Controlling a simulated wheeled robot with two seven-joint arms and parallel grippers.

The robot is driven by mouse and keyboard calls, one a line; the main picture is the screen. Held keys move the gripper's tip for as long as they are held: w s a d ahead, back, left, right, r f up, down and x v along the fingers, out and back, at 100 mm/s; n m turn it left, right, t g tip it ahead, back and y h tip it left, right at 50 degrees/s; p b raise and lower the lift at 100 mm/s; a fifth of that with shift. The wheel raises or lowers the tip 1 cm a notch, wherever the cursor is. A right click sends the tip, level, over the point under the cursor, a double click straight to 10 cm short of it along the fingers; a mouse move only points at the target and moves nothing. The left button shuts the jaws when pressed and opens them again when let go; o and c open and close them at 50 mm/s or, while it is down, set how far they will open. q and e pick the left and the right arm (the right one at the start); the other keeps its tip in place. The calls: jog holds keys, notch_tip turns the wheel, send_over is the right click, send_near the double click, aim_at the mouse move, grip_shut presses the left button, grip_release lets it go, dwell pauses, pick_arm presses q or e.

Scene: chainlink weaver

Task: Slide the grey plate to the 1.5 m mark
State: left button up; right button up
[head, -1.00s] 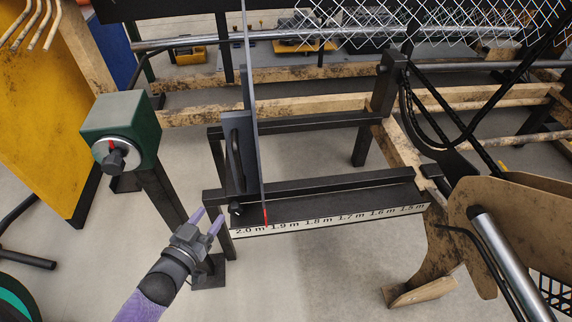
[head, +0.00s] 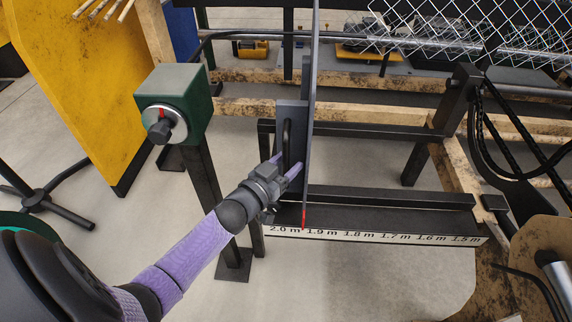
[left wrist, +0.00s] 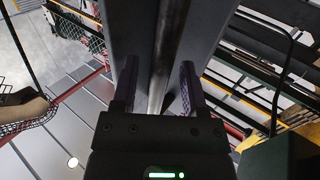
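The grey plate (head: 310,90) stands upright, seen almost edge-on, on a dark rail above the scale strip (head: 375,236). Its red pointer (head: 304,218) is between the 2.0 m and 1.9 m marks. The 1.5 m mark (head: 466,240) is at the strip's right end. A dark vertical handle (head: 287,138) is on the plate's left side. My left gripper (head: 284,165) is at the handle's lower part. In the left wrist view, its open fingers (left wrist: 158,88) stand either side of the handle (left wrist: 166,55), with gaps showing. My right gripper is out of view.
A green box with a knob (head: 172,105) stands on a post left of the plate. A yellow panel (head: 85,80) is at far left. Chain-link mesh (head: 480,30) hangs at upper right. The rail right of the plate looks clear.

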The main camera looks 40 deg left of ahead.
pick_arm(q)
grip_shut()
dwell(1.3)
